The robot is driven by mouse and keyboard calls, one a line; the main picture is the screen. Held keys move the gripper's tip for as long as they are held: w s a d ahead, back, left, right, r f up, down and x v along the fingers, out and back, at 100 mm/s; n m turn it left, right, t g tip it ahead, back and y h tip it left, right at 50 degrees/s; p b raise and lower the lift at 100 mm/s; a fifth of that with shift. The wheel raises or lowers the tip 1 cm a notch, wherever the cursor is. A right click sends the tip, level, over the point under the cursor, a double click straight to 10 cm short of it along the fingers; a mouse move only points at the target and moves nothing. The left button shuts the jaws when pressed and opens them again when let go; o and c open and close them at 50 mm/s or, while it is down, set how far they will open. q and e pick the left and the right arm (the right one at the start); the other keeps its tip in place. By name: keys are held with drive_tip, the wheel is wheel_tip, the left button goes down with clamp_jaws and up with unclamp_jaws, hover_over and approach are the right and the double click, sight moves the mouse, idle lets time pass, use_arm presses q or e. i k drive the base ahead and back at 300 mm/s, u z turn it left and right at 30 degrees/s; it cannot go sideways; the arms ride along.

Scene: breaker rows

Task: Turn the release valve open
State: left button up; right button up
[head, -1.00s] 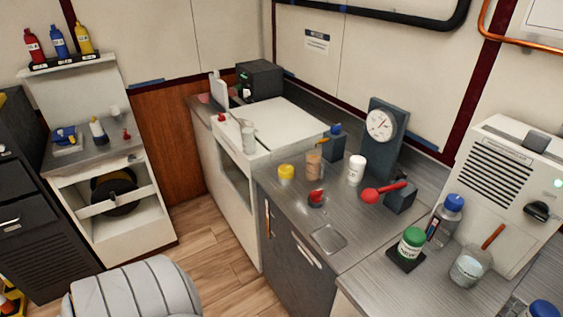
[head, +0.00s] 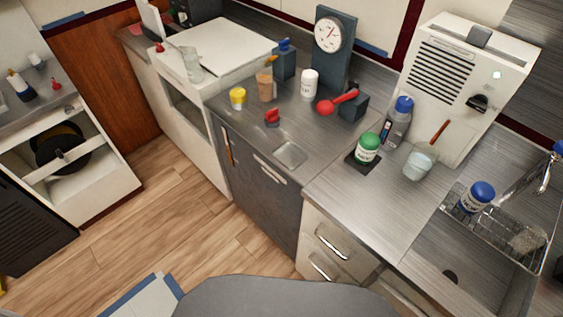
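A red lever with a round red hub (head: 338,102) sits on a small dark block (head: 354,106) on the counter, in front of a dark stand with a round dial gauge (head: 328,34). The lever points up and to the right. A black knob (head: 478,103) is on the front of a white louvred machine (head: 462,85). No label tells which of these is the release valve. Neither of my grippers shows in the head view.
A white bottle (head: 309,85), a brown cup (head: 265,86), a green-lidded jar (head: 367,148) and a blue-capped bottle (head: 397,122) stand near the lever. A sink with a wire rack (head: 497,235) is at right. Wooden floor (head: 160,205) is open at left.

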sight(271, 116)
drive_tip(key=u, duration=1.35)
drive_tip(key=i, duration=0.75)
drive_tip(key=z, duration=2.75)
